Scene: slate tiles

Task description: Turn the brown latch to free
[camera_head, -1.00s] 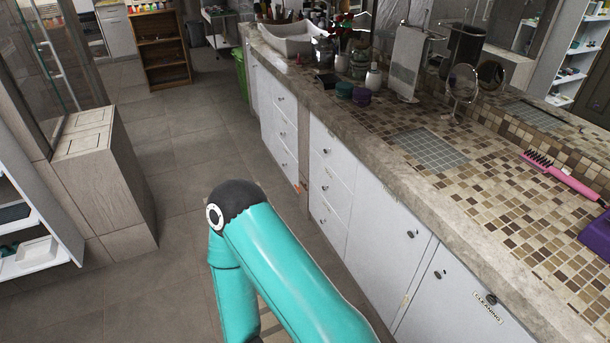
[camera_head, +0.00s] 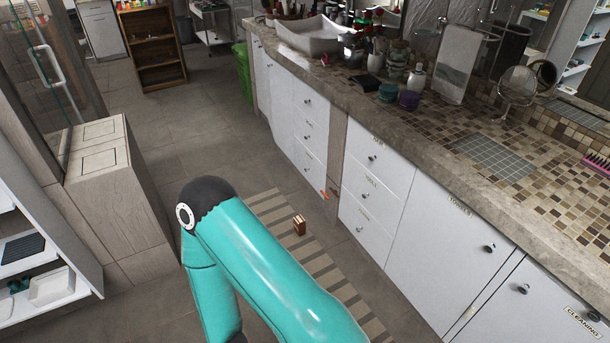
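No brown latch can be made out for certain. A small orange-brown piece (camera_head: 323,194) shows low at the edge of the white drawer cabinet (camera_head: 309,130), too small to tell what it is. A small brown block (camera_head: 299,224) stands on the striped floor mat (camera_head: 268,206), apart from the cabinets. White cupboard doors with dark round knobs (camera_head: 489,248) are at the right. One teal arm link of mine crosses the bottom middle and hides part of the mat and floor. Neither of my grippers is in view.
A long stone-and-mosaic counter (camera_head: 430,140) runs along the right, bearing a sink (camera_head: 308,36), jars and a mirror (camera_head: 517,86). A wooden cabinet (camera_head: 112,185) and white shelves (camera_head: 50,286) stand left. Grey tiled floor (camera_head: 175,130) is clear between them.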

